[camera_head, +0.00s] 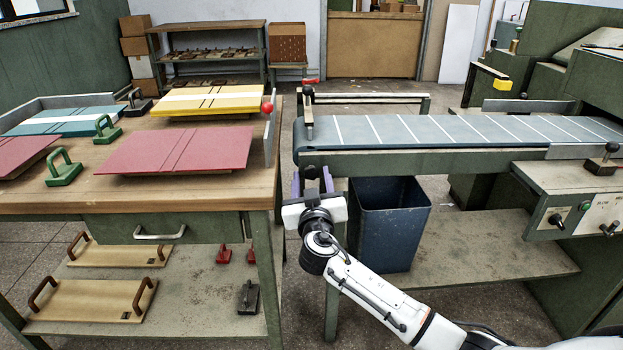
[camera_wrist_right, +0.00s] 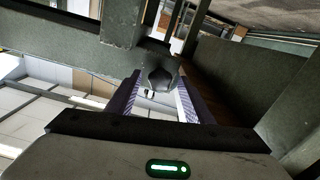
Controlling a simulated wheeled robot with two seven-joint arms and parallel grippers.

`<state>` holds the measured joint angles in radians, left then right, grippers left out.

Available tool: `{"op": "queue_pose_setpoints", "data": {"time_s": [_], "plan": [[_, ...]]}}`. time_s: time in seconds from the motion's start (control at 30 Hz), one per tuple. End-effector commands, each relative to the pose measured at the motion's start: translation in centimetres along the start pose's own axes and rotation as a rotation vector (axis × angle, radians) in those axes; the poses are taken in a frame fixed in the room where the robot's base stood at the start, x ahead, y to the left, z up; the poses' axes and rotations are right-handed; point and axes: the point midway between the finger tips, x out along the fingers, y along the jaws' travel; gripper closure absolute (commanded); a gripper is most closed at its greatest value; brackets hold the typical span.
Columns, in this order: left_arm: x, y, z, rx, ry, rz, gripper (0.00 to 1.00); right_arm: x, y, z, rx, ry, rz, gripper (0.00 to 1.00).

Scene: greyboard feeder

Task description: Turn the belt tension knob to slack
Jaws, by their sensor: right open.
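The belt conveyor (camera_head: 430,133) stands at the right with a grey belt marked by white lines. A small dark knob (camera_head: 311,172) sits on the near side of its left end. The dark, faceted knob (camera_wrist_right: 161,76) also shows in the right wrist view, under a grey-green bracket. My right gripper (camera_head: 312,182) is open, with one purple finger on each side of the knob. In the right wrist view the gripper (camera_wrist_right: 157,92) has the knob between its fingertips, with no clear contact. The knob's pointer direction cannot be told. My left gripper is not in view.
A wooden bench (camera_head: 185,195) with coloured boards stands close at the left. A blue bin (camera_head: 391,225) is under the conveyor, just behind my right arm. A control panel (camera_head: 590,215) with switches is at the right. Another black-knobbed lever (camera_head: 308,112) stands at the belt's far-left corner.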

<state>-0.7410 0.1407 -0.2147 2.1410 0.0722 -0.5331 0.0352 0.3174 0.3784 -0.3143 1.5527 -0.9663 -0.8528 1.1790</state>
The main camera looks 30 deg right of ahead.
Motion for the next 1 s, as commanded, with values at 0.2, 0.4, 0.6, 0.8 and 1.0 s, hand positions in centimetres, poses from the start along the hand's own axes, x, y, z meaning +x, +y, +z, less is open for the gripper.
{"op": "queue_pose_setpoints", "data": {"time_s": [0.2,0.4,0.6,0.8,1.0], "plan": [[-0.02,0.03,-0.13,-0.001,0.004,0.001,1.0,0.77,-0.02,0.01,0.001,-0.001,-0.001,0.53],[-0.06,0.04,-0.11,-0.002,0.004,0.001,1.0,0.74,-0.02,0.02,0.001,-0.001,-0.001,0.58],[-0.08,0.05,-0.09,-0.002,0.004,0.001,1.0,0.72,-0.03,0.02,0.0,-0.001,-0.001,0.92],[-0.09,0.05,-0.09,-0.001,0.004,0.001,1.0,0.71,-0.03,0.04,-0.008,-0.001,-0.001,0.94],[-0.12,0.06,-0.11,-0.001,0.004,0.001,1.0,0.69,-0.04,0.05,-0.068,-0.001,-0.002,0.94]]}}
